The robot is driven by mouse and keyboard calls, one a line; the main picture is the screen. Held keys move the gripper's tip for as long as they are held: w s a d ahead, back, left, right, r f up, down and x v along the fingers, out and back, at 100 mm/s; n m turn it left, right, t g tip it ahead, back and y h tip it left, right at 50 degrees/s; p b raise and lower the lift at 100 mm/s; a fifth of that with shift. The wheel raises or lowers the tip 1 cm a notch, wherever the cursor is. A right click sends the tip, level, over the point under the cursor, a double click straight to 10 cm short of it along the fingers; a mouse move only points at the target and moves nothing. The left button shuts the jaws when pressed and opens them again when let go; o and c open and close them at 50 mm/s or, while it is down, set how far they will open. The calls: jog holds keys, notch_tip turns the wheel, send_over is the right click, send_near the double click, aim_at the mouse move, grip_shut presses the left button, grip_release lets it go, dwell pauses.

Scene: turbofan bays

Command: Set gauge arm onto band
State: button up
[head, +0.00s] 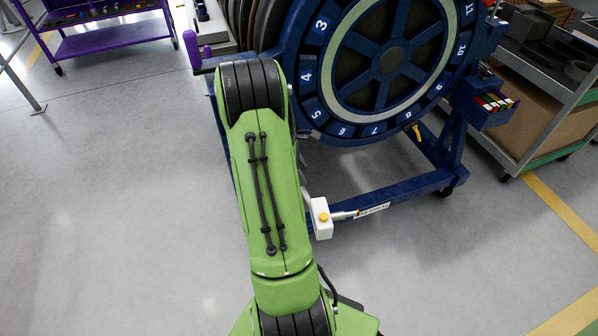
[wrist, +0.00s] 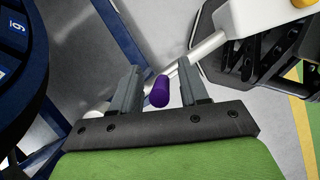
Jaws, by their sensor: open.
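A white box with a yellow button (head: 321,217) sits on a pale rod (head: 345,214) low at the blue stand's front; I take it as the gauge arm. The box (wrist: 255,16) and rod (wrist: 204,49) also show in the wrist view. A purple grip (wrist: 160,91) appears between the fingers of my open gripper (wrist: 160,88), close to the rod; contact is unclear. The blue wheel (head: 286,45) carries numbered plates and a pale ring (head: 345,113); I cannot tell which is the band. In the head view, my green arm hides my gripper.
The blue wheeled stand (head: 405,188) carries the wheel. A purple handle (head: 192,48) sticks up at its left. A small bin with coloured items (head: 490,108) hangs at its right. A grey shelf cart (head: 548,105) stands right and a purple cart (head: 108,38) far left.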

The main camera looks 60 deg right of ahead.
grip_shut()
jog(key=shift+s+d+r, duration=0.1)
dwell(0.3)
